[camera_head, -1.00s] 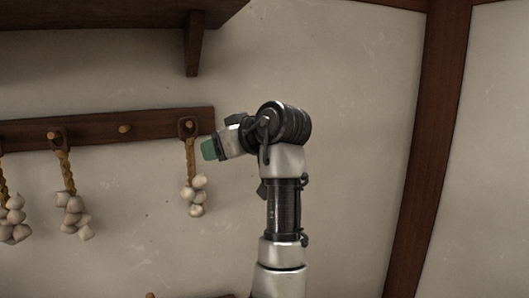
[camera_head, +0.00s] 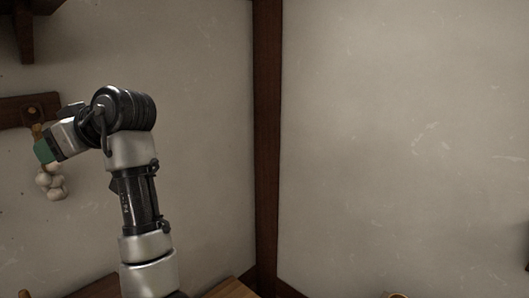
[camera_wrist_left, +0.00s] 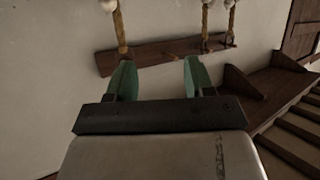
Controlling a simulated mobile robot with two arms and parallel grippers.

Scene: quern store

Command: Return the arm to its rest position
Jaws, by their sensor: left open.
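My left arm rises from the bottom in the head view, bent at a black joint, and its left gripper (camera_head: 42,150) points left, its green fingertip side-on. In the left wrist view the two green fingers of the left gripper (camera_wrist_left: 157,80) stand apart with nothing between them. The nearest garlic braid (camera_head: 50,182) hangs on the wall behind the gripper in the head view and is partly hidden by it. My right gripper is in neither view.
A dark peg rail (camera_wrist_left: 150,54) with several hanging garlic braids is on the wall. A wooden shelf (camera_wrist_left: 265,88) shows right of the gripper. A dark post (camera_head: 267,140) stands between two bare walls. A wooden surface (camera_head: 232,289) shows at the bottom.

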